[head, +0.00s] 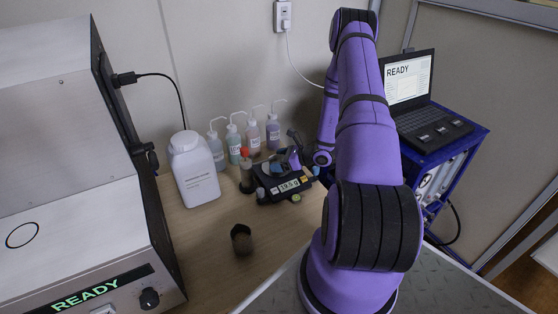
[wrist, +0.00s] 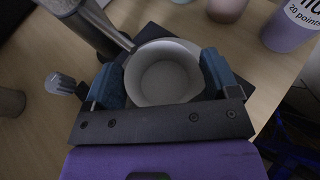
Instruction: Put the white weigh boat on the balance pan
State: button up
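The white weigh boat (wrist: 165,80) is a round, shallow, empty-looking dish in the wrist view. My gripper (wrist: 163,82) has its two blue fingers against opposite sides of the dish, shut on it. The dark balance (wrist: 236,97) shows beneath and around the dish; I cannot tell whether the dish touches the pan, which is hidden. In the head view the balance (head: 285,190) stands on the bench with a lit readout, its digits hard to read. My gripper (head: 294,158) is low over the balance there, and the dish cannot be made out.
Several wash bottles (head: 253,135) stand behind, and a white jug (head: 194,170) is to the left. A dark cup (head: 241,240) stands in front. A laptop (head: 408,85) sits on a blue cart at right.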

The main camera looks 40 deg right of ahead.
jog(key=shift+o, duration=0.8)
